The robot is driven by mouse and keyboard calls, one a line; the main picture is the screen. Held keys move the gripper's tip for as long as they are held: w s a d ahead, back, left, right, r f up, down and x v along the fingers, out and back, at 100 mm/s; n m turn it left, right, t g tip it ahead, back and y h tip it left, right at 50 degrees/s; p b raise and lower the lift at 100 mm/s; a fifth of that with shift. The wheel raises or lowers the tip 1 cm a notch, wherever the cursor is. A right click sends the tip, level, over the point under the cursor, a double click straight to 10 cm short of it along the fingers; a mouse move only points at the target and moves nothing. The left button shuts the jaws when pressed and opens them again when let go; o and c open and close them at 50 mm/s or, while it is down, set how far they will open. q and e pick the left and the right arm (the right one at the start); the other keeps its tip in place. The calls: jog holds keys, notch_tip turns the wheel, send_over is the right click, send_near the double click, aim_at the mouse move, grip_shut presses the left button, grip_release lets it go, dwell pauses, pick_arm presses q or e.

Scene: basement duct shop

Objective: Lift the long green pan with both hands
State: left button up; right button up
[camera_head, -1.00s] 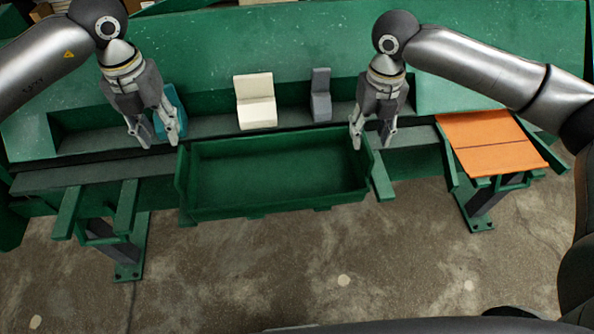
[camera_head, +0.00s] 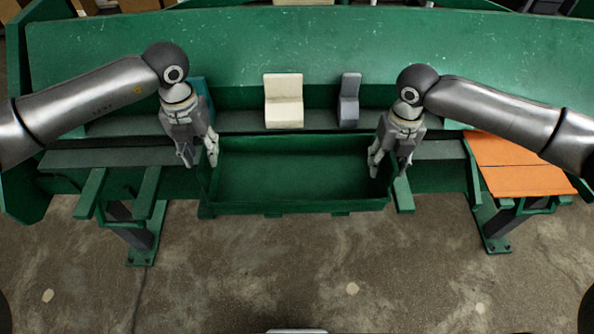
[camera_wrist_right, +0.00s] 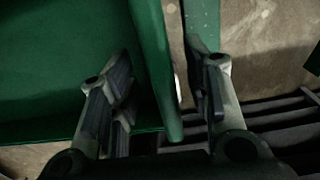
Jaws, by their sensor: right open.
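The long green pan (camera_head: 290,207) is an open trough standing level at the front of the green bench. My left gripper (camera_head: 199,163) is at its left end, fingers apart and pointing down around the end wall; contact cannot be told. My right gripper (camera_head: 388,174) is at the right end, fingers apart and pointing down. In the right wrist view, the pan's green end wall (camera_wrist_right: 157,70) stands between the two open fingers (camera_wrist_right: 165,92), with a gap on each side. The pan's floor (camera_wrist_right: 65,65) shows at left there.
A cream block (camera_head: 284,103), a grey block (camera_head: 348,103) and a partly hidden teal block (camera_head: 200,90) stand on the shelf behind the pan. An orange panel (camera_head: 515,165) lies at right. Green bracket arms flank the pan. The concrete floor in front is clear.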

pick_arm(q)
jog(key=shift+d+f, duration=0.1)
jog(key=shift+f, duration=1.25)
pick_arm(e)
jog(key=shift+d+f, duration=0.1)
jog(key=shift+f, duration=1.25)
pick_arm(q)
jog(key=c, duration=0.7)
pick_arm(e)
jog(key=c, duration=0.7)
pick_arm(q)
grip_shut()
pick_arm(e)
grip_shut()
pick_arm(q)
jog(key=shift+r, duration=0.1)
